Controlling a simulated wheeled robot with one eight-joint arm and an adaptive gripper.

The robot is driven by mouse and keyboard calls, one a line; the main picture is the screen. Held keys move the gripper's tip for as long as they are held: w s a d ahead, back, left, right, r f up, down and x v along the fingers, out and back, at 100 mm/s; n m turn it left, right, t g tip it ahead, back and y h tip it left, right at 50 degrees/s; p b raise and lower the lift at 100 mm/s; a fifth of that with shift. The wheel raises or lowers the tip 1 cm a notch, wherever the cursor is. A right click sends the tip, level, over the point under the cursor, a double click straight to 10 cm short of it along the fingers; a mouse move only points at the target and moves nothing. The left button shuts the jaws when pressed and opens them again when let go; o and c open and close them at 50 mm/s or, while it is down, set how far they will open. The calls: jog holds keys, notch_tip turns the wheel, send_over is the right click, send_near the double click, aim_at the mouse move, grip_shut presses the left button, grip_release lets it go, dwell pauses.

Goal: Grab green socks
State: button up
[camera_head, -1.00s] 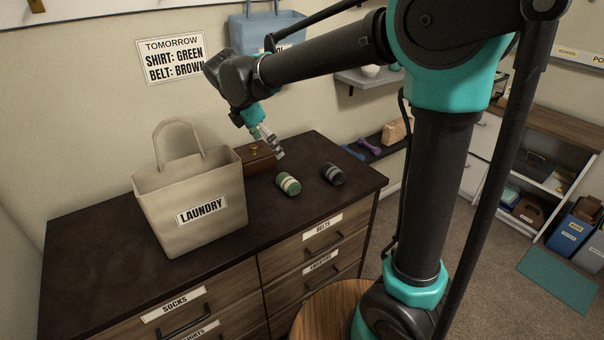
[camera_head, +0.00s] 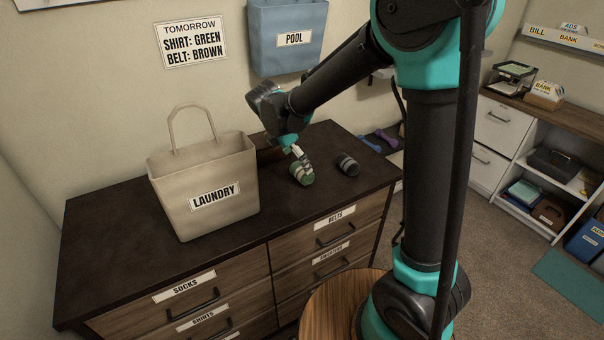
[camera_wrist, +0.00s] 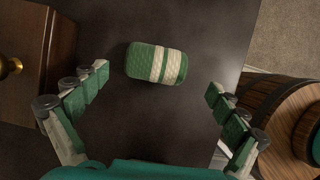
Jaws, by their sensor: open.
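The green socks (camera_head: 302,174) are a rolled green bundle with pale bands, lying on the dark dresser top (camera_head: 110,234). They also show in the wrist view (camera_wrist: 156,63), ahead of my fingers and near the middle between them. My gripper (camera_head: 300,157) is just above and beside the socks in the head view and partly overlaps them. In the wrist view my gripper (camera_wrist: 158,88) has its two fingers spread wide, with nothing between the pads. I cannot tell the exact height of the fingers above the socks.
A dark grey rolled bundle (camera_head: 347,164) lies to the right of the socks. The beige laundry bag (camera_head: 200,180) stands to the left. A brown wooden box (camera_wrist: 30,65) with a brass knob is close by my left finger in the wrist view. The dresser's front is clear.

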aim_at(301, 167)
jog(key=x, duration=0.5)
jog(key=shift+w, duration=0.25)
jog(key=c, duration=1.2)
jog(key=shift+c, duration=0.2)
